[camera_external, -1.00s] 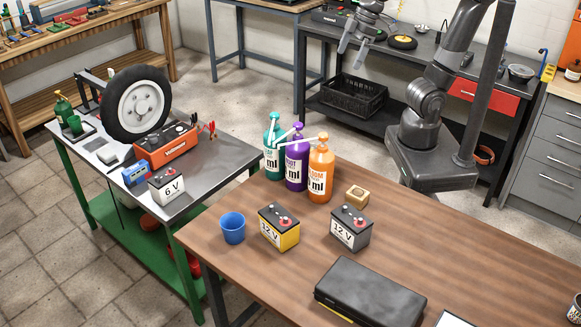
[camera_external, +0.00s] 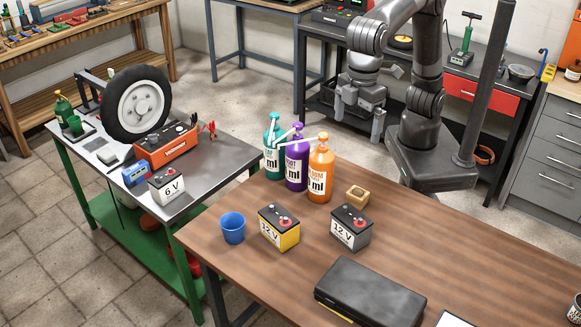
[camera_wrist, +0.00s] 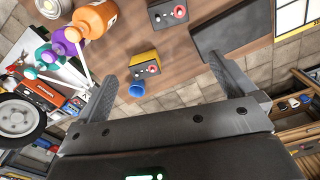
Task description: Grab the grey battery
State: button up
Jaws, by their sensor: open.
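The grey battery (camera_external: 351,228), marked 12 V with a dark top and a red cap, stands upright on the wooden table (camera_external: 460,230), right of the yellow 12 V battery (camera_external: 279,227). In the wrist view the grey battery (camera_wrist: 168,14) shows at the top, beyond the yellow battery (camera_wrist: 146,66). My gripper (camera_external: 358,120) is behind the table's far edge, above and beyond the bottles, well apart from the grey battery. Its two fingers are spread and nothing is between them. In the wrist view my gripper (camera_wrist: 172,85) has its fingers wide apart.
Orange (camera_external: 320,174), purple (camera_external: 296,171) and teal (camera_external: 272,150) pump bottles stand at the table's far left. A small wooden block (camera_external: 357,195) sits just behind the grey battery. A black case (camera_external: 370,292) lies in front, and a blue cup (camera_external: 232,228) at left. The table's right is fairly clear.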

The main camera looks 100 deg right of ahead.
aim_at(352, 217)
jog(key=f, duration=0.8)
jog(key=a+f, duration=0.1)
jog(key=f, duration=0.7)
jog(key=a+f, duration=0.1)
jog(key=f, duration=0.7)
jog(key=shift+s+a+f, duration=0.25)
jog(key=shift+s+f, duration=0.05)
jog(key=shift+f, duration=0.1)
jog(key=shift+s+f, duration=0.2)
jog(key=shift+f, duration=2.55)
jog(key=shift+c, duration=0.2)
jog(key=shift+r, duration=0.1)
jog(key=c, duration=1.3)
